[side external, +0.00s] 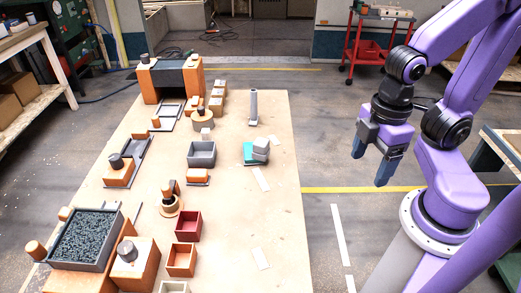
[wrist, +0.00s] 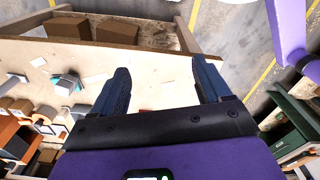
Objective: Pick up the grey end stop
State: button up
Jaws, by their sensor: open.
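A stepped grey block (side external: 261,149) sits on the table beside and against a teal piece (side external: 248,155); it looks most like the grey end stop. A tall thin grey piece (side external: 253,107) stands farther back, so I cannot be certain which is meant. My gripper (side external: 369,169) is open and empty, off to the right of the table in the side view, its fingers pointing down. In the wrist view my gripper (wrist: 161,68) shows both fingers apart with nothing between them. The teal piece (wrist: 66,84) and grey block appear small at the left there.
The table (side external: 275,215) has a clear right strip with flat white strips (side external: 261,179). Left of the grey block are a grey open box (side external: 201,154), a red box (side external: 188,226) and an orange box (side external: 181,260). A large orange arch (side external: 171,82) stands at the back.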

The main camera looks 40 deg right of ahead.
jog(key=shift+o, duration=0.4)
dwell(0.3)
jog(key=w+a+f+n+t+h, duration=0.1)
jog(key=w+a+f+n+h, duration=0.15)
jog(key=w, duration=0.35)
jog(key=w+a+f+n+h, duration=0.1)
jog(key=w+h, duration=0.2)
jog(key=w, duration=0.3)
jog(key=w+a+f+n+t+h, duration=0.1)
jog(key=w+a+f+h, duration=0.1)
jog(key=w, duration=0.4)
jog(key=n+t+h, duration=0.3)
jog(key=n+h, duration=0.2)
jog(key=n, duration=0.1)
send_near(257, 148)
jog(key=x, duration=0.8)
jog(key=shift+w+d+f, duration=0.1)
jog(key=shift+d+f, duration=0.05)
jog(key=shift+d, duration=0.15)
jog(key=shift+x, duration=2.75)
jog(key=shift+d, duration=0.1)
jog(key=shift+c, duration=0.3)
jog(key=c, duration=1.1)
